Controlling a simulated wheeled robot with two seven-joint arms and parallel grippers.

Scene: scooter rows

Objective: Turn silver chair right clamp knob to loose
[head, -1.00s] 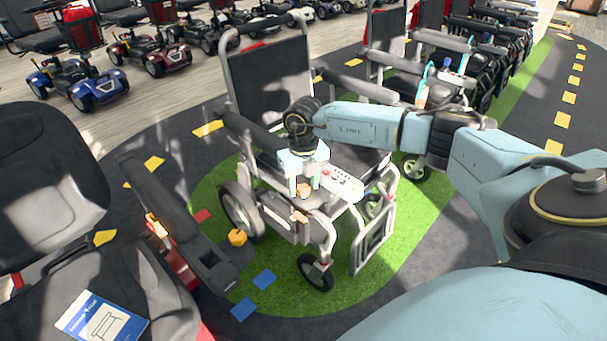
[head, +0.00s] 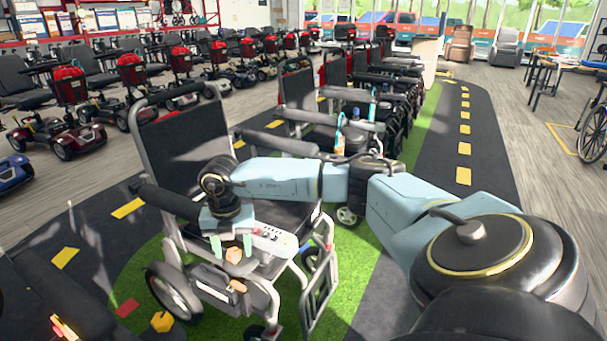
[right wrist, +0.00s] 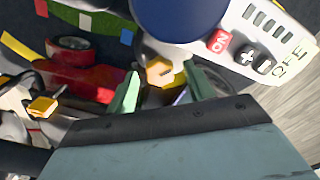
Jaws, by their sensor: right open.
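The silver chair (head: 178,212) is a silver-framed wheelchair with a black seat and back, left of centre in the head view. My right gripper (head: 232,246) is open, pointing down at the chair's near side beside a white control panel (head: 270,240). An orange knob (head: 234,256) shows at its fingertips. In the right wrist view an orange knob (right wrist: 160,73) lies between and just beyond the green fingers (right wrist: 160,86); whether they touch it I cannot tell. A second orange piece (head: 238,286) is lower on the chair frame. My left gripper is out of view.
A black armrest (head: 165,200) of the chair is close left of my gripper. The panel with ON and OFF marks (right wrist: 255,42) is close by in the wrist view. More wheelchairs (head: 330,120) stand behind, and red scooters (head: 60,125) line the left.

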